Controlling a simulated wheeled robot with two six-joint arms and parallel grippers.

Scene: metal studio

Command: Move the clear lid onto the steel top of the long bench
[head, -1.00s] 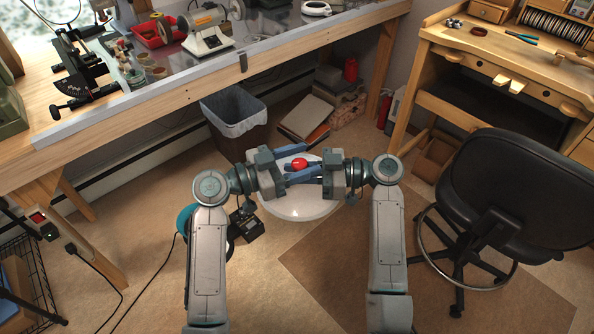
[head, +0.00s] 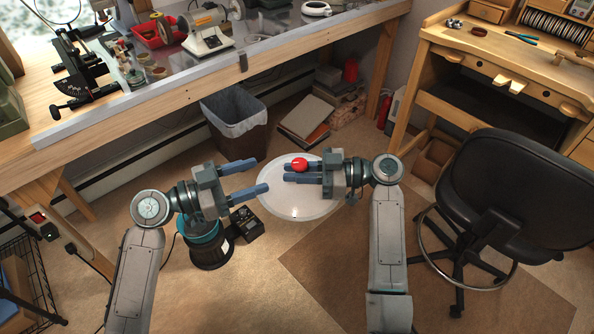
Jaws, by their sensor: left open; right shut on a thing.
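The clear lid (head: 300,206) is a round, see-through disc with a red knob (head: 299,164). It is held in the air in front of me, over the floor. My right gripper (head: 290,173) is shut at the red knob and holds the lid. My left gripper (head: 258,177) is open and empty, just left of the lid, with its fingers pointing toward it. The long bench (head: 200,72) runs across the upper left, with a steel top and a wooden front edge.
A grinder (head: 207,30), a red bin (head: 160,32) and other tools crowd the bench top. A waste bin (head: 235,118) stands below. A teal-and-black device (head: 208,250) is under my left arm. A black chair (head: 510,190) and a wooden workbench (head: 500,70) are at right.

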